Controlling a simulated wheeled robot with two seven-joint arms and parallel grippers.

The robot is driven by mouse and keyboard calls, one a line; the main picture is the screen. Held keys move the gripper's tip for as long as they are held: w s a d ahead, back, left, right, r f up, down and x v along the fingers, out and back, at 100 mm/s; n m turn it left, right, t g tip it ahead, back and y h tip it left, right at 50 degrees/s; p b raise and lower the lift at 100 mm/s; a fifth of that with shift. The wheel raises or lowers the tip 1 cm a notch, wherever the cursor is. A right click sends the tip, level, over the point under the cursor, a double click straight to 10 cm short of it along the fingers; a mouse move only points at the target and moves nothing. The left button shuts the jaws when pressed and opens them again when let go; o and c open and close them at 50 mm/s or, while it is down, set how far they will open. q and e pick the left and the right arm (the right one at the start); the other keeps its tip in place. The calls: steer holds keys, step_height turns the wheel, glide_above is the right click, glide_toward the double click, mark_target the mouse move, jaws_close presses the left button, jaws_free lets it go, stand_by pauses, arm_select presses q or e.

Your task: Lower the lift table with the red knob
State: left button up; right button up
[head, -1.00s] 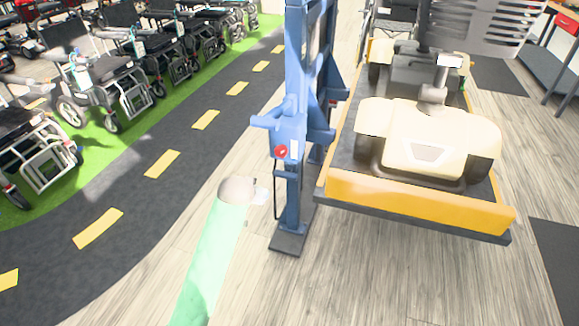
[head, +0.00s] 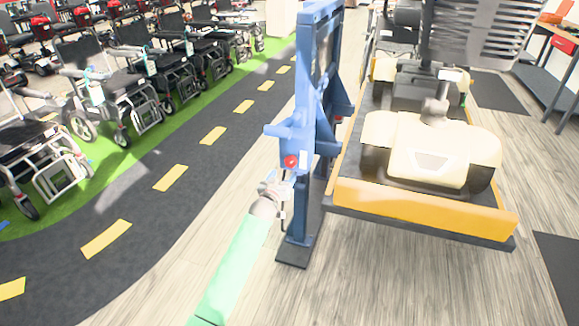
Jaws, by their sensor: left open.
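The red knob (head: 291,161) sits on the front of the blue lift post (head: 306,100). The lift table (head: 420,207), with a yellow front edge, is to the right of the post and is raised above the floor. A cream mobility scooter (head: 428,150) stands on it. My left gripper (head: 274,181), at the end of my green arm, is just below and slightly left of the red knob. It is open and appears empty and apart from the knob. My right gripper is not in view.
Several wheelchairs (head: 125,95) stand in a row on a green strip at the left. A dark path (head: 150,205) with yellow dashes runs beside them. A workbench (head: 550,75) is at the far right. The wooden floor in front of the lift is clear.

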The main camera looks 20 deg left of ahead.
mark_target(290, 163)
arm_select(q)
steer(key=shift+w+d, duration=0.1)
steer(key=shift+w, duration=3.45)
steer(key=c, duration=1)
